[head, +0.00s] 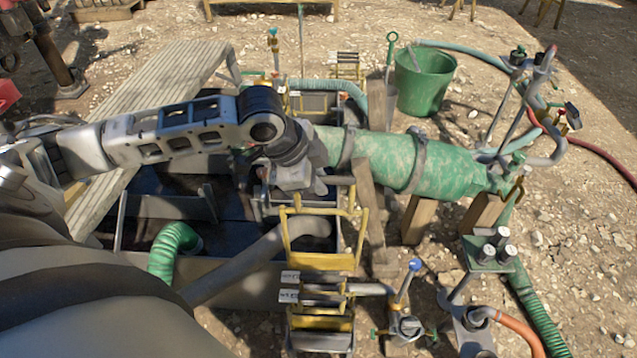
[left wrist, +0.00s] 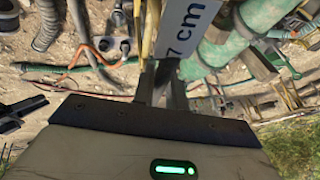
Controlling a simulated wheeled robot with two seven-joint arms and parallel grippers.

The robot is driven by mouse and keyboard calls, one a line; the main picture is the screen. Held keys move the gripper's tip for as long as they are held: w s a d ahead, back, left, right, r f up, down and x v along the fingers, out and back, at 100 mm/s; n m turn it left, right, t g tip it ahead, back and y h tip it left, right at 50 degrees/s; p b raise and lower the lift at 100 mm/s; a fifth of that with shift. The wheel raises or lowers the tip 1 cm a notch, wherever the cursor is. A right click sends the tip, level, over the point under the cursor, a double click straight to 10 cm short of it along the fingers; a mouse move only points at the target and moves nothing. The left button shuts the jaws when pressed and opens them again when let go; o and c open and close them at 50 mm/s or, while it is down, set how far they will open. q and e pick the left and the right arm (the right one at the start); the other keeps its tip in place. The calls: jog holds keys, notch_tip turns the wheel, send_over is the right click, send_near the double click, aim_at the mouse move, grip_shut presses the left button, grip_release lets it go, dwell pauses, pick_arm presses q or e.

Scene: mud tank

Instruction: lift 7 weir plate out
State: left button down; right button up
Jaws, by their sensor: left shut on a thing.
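My left gripper (head: 312,187) is over the right end of the dark tank (head: 185,272), just above a yellow frame (head: 325,262). It is shut on the 7 weir plate. In the left wrist view the plate's white face, marked "7 cm" (left wrist: 187,28), stands right beyond the jaws (left wrist: 160,88). In the head view the gripper mostly hides this plate, and I cannot tell whether its lower edge is clear of its slot. My right gripper is in neither view.
A yellow rack (head: 322,324) with labelled plates (head: 289,296) stands in front. A green cylinder (head: 440,168) on wooden posts lies close to the right. A plank walkway (head: 165,75) is behind left. A green bucket (head: 424,85) and hoses stand back right.

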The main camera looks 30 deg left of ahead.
pick_arm(q)
jog(key=shift+r+p, duration=1.05)
jog(key=shift+r, duration=2.8)
